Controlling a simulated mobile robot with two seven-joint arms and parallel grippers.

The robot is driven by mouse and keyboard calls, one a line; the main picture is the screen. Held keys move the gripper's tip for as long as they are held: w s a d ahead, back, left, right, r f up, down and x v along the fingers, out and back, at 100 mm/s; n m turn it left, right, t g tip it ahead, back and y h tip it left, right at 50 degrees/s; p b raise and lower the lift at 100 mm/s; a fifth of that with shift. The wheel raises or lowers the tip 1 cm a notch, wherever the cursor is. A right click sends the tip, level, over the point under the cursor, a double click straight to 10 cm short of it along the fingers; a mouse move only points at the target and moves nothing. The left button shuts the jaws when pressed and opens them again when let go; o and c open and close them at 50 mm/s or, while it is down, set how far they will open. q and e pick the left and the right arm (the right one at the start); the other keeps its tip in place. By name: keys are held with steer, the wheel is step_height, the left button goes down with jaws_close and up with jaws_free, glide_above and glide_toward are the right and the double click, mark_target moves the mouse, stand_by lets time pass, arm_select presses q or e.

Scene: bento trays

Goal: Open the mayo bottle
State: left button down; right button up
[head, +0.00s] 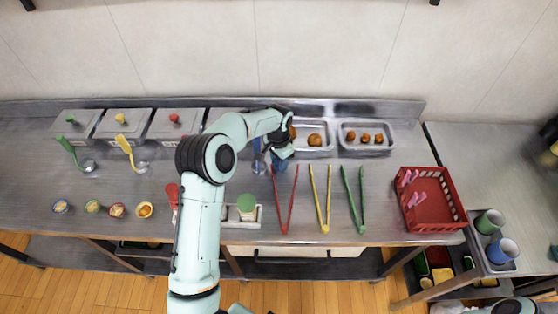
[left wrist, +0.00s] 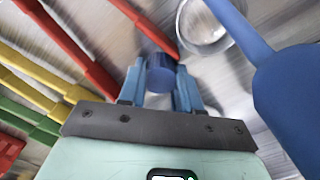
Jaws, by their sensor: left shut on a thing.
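My left gripper (head: 279,164) is over the middle of the counter, beside the blue ladle (head: 258,163). In the left wrist view its blue fingers (left wrist: 161,88) are shut on a small blue cylindrical piece (left wrist: 160,70); whether this is a bottle cap I cannot tell. The blue ladle (left wrist: 291,88) lies to the right in that view. A pale container with a green top (head: 246,204) stands in a small metal tray at the counter's front. I cannot tell whether it is the mayo bottle. My right gripper is not in view.
Red tongs (head: 285,205), yellow tongs (head: 323,202) and green tongs (head: 354,202) lie right of my gripper. A red basket (head: 434,204) is farther right. Metal trays (head: 366,150) of food stand behind. My left arm hides part of the counter, including part of a red item (head: 172,193).

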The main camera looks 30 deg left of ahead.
arm_select(q)
steer(key=c, duration=0.8)
jaws_free()
step_height(320, 180, up, 12)
steer(key=shift+s+r+p, duration=0.1)
steer(key=shift+r+p, duration=0.05)
steer(key=shift+p, duration=0.45)
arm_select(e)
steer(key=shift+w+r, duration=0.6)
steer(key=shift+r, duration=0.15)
